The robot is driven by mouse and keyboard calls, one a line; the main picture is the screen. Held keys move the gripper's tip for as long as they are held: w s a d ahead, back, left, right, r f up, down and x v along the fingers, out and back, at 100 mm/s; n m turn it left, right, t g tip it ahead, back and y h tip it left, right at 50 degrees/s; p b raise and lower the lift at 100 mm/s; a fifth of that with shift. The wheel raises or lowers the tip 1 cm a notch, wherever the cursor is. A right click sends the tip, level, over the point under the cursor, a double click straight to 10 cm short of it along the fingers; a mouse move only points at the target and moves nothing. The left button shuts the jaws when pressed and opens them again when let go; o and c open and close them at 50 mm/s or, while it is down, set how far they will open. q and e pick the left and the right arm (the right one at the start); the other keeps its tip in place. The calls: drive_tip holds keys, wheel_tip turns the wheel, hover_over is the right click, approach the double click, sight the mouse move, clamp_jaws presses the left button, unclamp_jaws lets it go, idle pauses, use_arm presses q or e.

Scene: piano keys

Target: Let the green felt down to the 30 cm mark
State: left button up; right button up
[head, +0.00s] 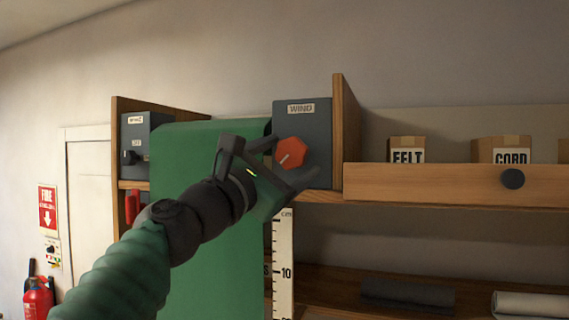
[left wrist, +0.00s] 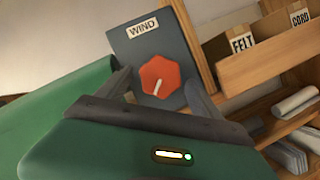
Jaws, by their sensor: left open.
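The green felt (head: 215,270) hangs from a roll at the shelf, its lower end out of view. It also shows at the left of the left wrist view (left wrist: 55,100). A red-orange knob (head: 291,152) with a white pointer sits on the dark box labelled WIND (head: 316,120). In the left wrist view the knob (left wrist: 160,76) lies between my fingers. My left gripper (head: 293,168) is open around or just in front of the knob; contact cannot be told. A white ruler (head: 285,255) marked in cm hangs beside the felt, with 10 readable. My right gripper is not in view.
A second dark box (head: 136,146) with a switch is left of the felt. A wooden drawer front with a dark knob (head: 512,179) and boxes labelled FELT (head: 407,150) and CORD (head: 502,150) are at right. Rolled cloth (head: 408,295) lies below. A fire extinguisher (head: 38,298) stands far left.

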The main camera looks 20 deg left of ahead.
use_arm(q)
drive_tip(key=b+v, duration=1)
drive_tip(key=v, duration=0.6)
drive_tip(key=shift+s, duration=0.3)
drive_tip(key=shift+f, duration=0.2)
